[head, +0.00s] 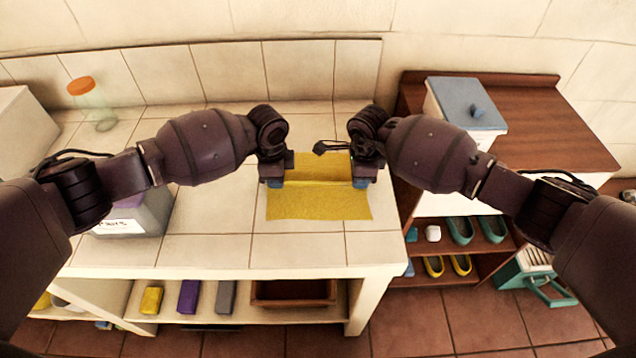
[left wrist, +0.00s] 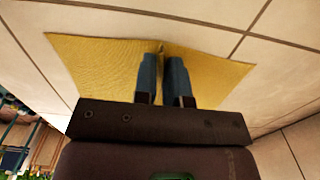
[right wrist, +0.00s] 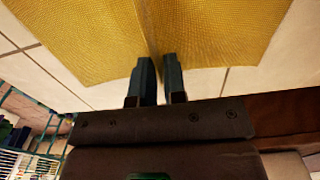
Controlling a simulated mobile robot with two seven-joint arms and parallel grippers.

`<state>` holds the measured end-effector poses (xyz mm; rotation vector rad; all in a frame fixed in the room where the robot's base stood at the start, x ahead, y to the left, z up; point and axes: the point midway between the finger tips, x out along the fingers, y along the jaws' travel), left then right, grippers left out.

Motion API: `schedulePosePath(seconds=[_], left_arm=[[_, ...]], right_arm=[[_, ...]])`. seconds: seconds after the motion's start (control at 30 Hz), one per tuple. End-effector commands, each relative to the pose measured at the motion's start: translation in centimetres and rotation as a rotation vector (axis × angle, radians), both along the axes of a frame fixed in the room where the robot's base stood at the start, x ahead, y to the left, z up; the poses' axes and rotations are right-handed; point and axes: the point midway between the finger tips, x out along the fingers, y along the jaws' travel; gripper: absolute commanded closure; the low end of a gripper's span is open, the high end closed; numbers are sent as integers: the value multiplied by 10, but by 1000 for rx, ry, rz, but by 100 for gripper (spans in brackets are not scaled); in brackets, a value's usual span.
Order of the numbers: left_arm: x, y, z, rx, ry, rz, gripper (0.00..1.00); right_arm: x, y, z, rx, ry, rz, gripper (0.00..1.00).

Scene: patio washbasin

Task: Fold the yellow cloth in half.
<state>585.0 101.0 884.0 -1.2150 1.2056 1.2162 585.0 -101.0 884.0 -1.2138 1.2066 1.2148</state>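The yellow cloth (head: 319,204) lies on the tiled counter, with a raised crease running across its middle between my two grippers. My left gripper (head: 275,183) is at the cloth's left edge. In the left wrist view its blue fingers (left wrist: 162,72) are close together at the end of the crease, pinching the cloth (left wrist: 105,65). My right gripper (head: 361,182) is at the right edge. In the right wrist view its fingers (right wrist: 159,75) are close together on the crease in the cloth (right wrist: 205,35). My wrists hide part of the far half in the head view.
A jar with an orange lid (head: 92,103) and a grey box (head: 138,212) stand on the counter's left. A wooden cabinet (head: 540,130) with a blue-lidded white container (head: 468,108) stands at the right.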

Motion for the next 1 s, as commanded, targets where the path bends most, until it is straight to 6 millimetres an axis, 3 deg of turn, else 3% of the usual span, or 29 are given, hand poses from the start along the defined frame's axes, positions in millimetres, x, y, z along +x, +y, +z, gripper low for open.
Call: schedulePosePath(seconds=[0.13, 0.67, 1.0], left_arm=[[0, 0, 0, 1, 1, 0, 100], [0, 0, 1, 1, 0, 0, 100], [1, 0, 20, 0, -5, 0, 100]], right_arm=[[0, 0, -1, -1, 1, 0, 100], [0, 0, 1, -1, 1, 0, 100], [1, 0, 20, -1, -5, 0, 100]])
